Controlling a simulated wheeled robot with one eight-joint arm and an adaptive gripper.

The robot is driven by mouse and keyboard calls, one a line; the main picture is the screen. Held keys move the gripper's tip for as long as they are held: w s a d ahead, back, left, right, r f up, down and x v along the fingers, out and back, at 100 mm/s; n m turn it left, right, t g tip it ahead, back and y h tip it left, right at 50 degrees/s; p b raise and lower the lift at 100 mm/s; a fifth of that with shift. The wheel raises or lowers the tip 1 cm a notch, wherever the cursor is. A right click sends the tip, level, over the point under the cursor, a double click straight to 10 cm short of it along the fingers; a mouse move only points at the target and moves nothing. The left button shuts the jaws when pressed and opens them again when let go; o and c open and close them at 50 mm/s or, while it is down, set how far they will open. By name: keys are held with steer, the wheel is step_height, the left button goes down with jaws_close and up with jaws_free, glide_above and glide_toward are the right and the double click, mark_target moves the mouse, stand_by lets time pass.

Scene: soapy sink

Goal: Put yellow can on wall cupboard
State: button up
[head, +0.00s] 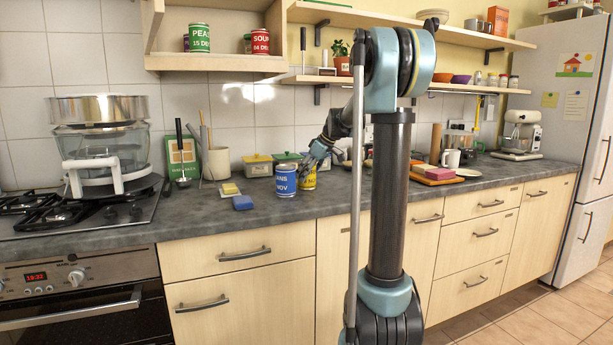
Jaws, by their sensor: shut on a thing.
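The yellow can (308,179) is by the grey counter's middle, just right of and behind a blue can (286,183). My gripper (312,162) is shut on the yellow can from above right. The blue can and the gripper hide part of it, and I cannot tell whether it touches the counter. The open wall cupboard (217,63) hangs above left of the gripper. A green can (199,38) and a red can (260,41) stand on its bottom board, with another can partly hidden behind.
A yellow sponge (230,188) and a blue sponge (243,203) lie left of the cans. Lidded tubs (258,165) stand behind them. A low shelf (430,86) runs along the wall right of the cupboard. The cupboard floor has free room between its cans.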

steer(key=o, duration=1.4)
steer(key=shift+o, duration=0.2)
steer(key=v, duration=1.2)
